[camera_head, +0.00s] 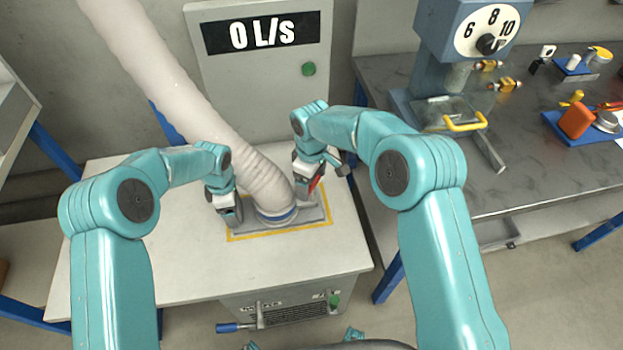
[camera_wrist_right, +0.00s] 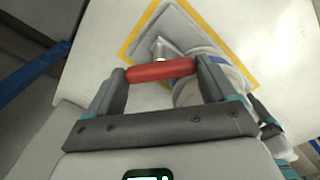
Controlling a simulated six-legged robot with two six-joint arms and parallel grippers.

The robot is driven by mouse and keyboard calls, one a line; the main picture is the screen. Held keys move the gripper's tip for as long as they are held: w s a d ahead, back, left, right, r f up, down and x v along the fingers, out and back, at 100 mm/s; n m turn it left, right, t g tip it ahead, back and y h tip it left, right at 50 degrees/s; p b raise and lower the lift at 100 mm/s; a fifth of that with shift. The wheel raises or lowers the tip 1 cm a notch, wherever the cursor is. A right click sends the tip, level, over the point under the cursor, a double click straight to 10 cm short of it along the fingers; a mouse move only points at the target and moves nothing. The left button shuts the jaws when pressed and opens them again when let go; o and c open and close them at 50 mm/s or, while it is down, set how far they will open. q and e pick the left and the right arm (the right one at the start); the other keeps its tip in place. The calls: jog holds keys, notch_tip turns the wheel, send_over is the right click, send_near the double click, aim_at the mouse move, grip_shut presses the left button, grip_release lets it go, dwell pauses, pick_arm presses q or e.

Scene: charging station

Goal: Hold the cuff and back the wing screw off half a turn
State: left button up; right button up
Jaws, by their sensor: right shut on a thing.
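The cuff (camera_head: 277,214) is the grey collar with a blue band at the foot of the pale ribbed hose (camera_head: 180,90), on a grey base plate inside a yellow outline. Its pale round side shows in the right wrist view (camera_wrist_right: 190,93). The wing screw (camera_wrist_right: 160,71) has a red bar on a short metal stem beside the cuff. My right gripper (camera_head: 307,190) is shut on the red bar, one finger at each end. My left gripper (camera_head: 230,210) is low at the cuff's left side; its fingertips are too small and dark to tell whether they touch it.
The pale bench top (camera_head: 190,275) is clear around the yellow outline. A cabinet with a "0 L/s" display (camera_head: 262,37) and green button stands behind. On the right, a dark bench (camera_head: 520,180) holds a dial press (camera_head: 487,33) and a blue tray (camera_head: 561,130) with small parts.

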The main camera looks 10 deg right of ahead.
jog(key=o, duration=0.9)
jog(key=shift+c, duration=0.2)
notch_tip(320, 180, up, 12)
